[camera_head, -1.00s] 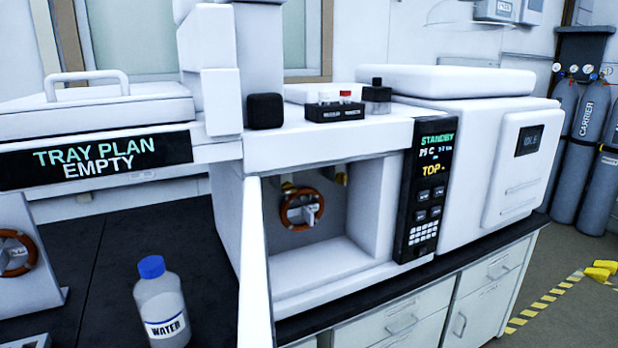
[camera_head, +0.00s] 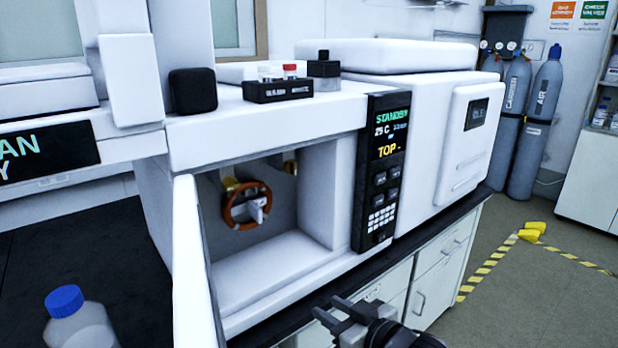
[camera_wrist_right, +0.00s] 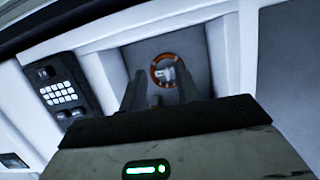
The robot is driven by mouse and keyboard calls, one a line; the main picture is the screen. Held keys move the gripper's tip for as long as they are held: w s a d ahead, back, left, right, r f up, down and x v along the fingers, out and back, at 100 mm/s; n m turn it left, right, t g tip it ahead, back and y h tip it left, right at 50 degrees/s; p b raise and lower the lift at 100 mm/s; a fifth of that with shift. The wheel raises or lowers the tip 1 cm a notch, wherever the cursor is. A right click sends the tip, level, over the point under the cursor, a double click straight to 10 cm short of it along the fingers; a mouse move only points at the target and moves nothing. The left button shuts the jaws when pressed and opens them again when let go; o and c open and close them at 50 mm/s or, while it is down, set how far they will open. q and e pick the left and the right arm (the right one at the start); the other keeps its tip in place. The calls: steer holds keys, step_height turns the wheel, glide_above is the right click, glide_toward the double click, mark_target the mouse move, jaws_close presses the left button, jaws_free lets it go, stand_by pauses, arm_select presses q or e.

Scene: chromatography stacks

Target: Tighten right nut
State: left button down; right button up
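Inside the open oven compartment, a brass fitting (camera_head: 290,166) shows at the upper right, partly hidden by the compartment's top edge; I take it as the right nut. A second brass fitting (camera_head: 229,184) is at the upper left, above a brown ring-shaped column (camera_head: 238,222) with a white tag (camera_head: 257,211). The ring also shows in the right wrist view (camera_wrist_right: 155,75). My right gripper (camera_head: 332,310) is low in front of the oven, outside it and apart from the fittings. In the wrist view its fingers (camera_wrist_right: 160,88) are apart and empty. My left gripper is out of view.
The open white oven door (camera_head: 190,265) stands at the compartment's left. The control panel (camera_head: 382,185) borders its right. A vial rack (camera_head: 280,90) sits on top. A blue-capped bottle (camera_head: 80,325) is at lower left.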

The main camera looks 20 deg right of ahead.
mark_target(295, 167)
steer(key=w+d+r+t+y+b, duration=0.1)
steer(key=w+d+r+t, duration=0.2)
steer(key=r, duration=0.6)
steer(key=w+d+r, duration=0.3)
steer(key=w+r, duration=0.2)
steer(key=r, duration=0.5)
steer(key=x, duration=0.8)
steer(key=p+x, duration=0.1)
steer(key=x, duration=0.7)
steer(key=shift+d+f, duration=0.15)
steer(key=shift+f, duration=0.05)
jaws_close()
